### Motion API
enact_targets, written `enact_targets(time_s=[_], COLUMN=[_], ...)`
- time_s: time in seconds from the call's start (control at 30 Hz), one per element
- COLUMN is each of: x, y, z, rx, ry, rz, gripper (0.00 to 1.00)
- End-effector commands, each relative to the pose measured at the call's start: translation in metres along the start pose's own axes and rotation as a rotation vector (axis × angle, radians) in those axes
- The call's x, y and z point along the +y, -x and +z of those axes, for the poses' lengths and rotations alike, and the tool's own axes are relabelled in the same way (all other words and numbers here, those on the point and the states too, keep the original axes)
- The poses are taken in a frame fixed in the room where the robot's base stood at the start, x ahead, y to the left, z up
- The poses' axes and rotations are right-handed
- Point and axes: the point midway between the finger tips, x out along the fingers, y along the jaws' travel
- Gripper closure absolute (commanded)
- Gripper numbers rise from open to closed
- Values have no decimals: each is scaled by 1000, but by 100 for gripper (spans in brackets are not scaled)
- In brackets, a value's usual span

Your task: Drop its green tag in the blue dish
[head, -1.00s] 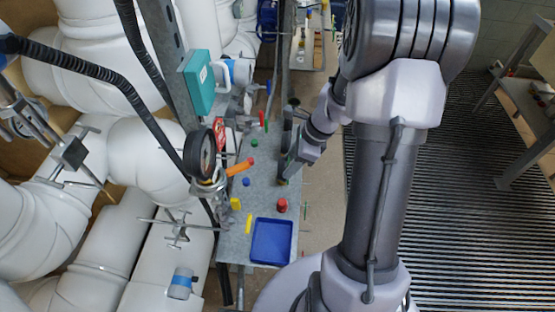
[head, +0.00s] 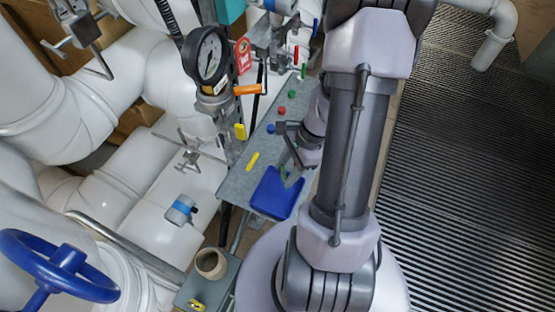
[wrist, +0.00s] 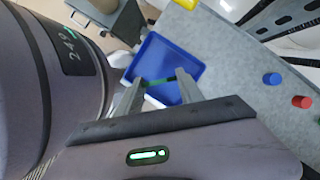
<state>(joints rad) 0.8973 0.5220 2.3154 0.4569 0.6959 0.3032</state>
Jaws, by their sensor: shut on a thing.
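My gripper (wrist: 158,88) is shut on the green tag (wrist: 158,82), a thin green bar between the fingertips in the wrist view. The blue dish (wrist: 190,62) lies behind the tag there, so the tag appears over the dish's inside. In the head view the blue dish (head: 268,200) sits at the near end of the grey bench. My gripper (head: 290,174) reaches over its far right part. Only a small bit of green shows at the fingers there. How high the tag is above the dish floor I cannot tell.
On the grey bench (head: 238,185) are a yellow bar (head: 252,161), a blue knob (head: 270,129), a red knob (head: 282,111) and a green one (head: 291,94). A gauge (head: 208,56) and pipes stand left. A beige cup (head: 211,262) is near the front.

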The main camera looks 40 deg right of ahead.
Motion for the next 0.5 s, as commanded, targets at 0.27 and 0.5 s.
enact_targets(time_s=[0.27,0.5], x=[0,0], y=[-36,-55], z=[-15,-23], rx=[0,0], ry=[-1,-2], rz=[1,0], gripper=[93,93])
